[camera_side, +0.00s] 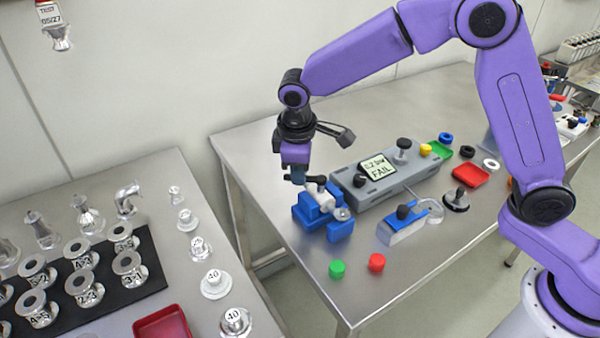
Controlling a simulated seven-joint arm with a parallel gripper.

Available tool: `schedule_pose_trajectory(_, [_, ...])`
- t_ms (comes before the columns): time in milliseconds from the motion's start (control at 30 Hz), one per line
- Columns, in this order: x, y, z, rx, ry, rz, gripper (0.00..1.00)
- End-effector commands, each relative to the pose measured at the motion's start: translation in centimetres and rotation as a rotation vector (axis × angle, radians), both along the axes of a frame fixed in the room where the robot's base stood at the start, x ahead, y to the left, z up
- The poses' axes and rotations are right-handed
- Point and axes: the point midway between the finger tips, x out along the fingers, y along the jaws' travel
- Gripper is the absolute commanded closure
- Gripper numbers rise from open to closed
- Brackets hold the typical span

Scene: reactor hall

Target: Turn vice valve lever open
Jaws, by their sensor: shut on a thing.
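A blue vice (311,217) stands on the steel table, near its left edge. A pale metal valve (326,199) sits in the vice. A dark lever (317,180) shows at the top of the valve. My gripper (298,178) points down at the lever from above and is shut on it. The fingertips and part of the lever are small and overlap, so the lever's exact angle is hard to tell.
A grey box with a display reading FAIL (378,172) stands right behind the vice. A green cap (337,269) and a red cap (376,262) lie in front. A clamp with a blue top (408,220) stands to the right. A left table holds several metal fittings and a red tray (163,325).

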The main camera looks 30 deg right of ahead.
Motion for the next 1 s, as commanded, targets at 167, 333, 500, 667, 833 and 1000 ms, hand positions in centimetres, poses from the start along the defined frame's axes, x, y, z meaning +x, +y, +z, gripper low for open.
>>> schedule_pose_trajectory(167, [0.6, -0.5, 0.0, -0.002, 0.002, -0.170, 1.00])
schedule_pose_trajectory(333, [1.1, -1.1, 0.0, -0.002, 0.002, -0.332, 1.00])
schedule_pose_trajectory(500, [1.5, -1.7, 0.0, -0.003, 0.002, -0.490, 1.00])
schedule_pose_trajectory(667, [1.8, -2.2, 0.0, -0.003, 0.001, -0.629, 1.00])
schedule_pose_trajectory(833, [2.0, -2.8, 0.1, -0.002, 0.002, -0.750, 1.00])
schedule_pose_trajectory(1000, [2.0, -3.1, 0.1, -0.002, 0.002, -0.836, 1.00])
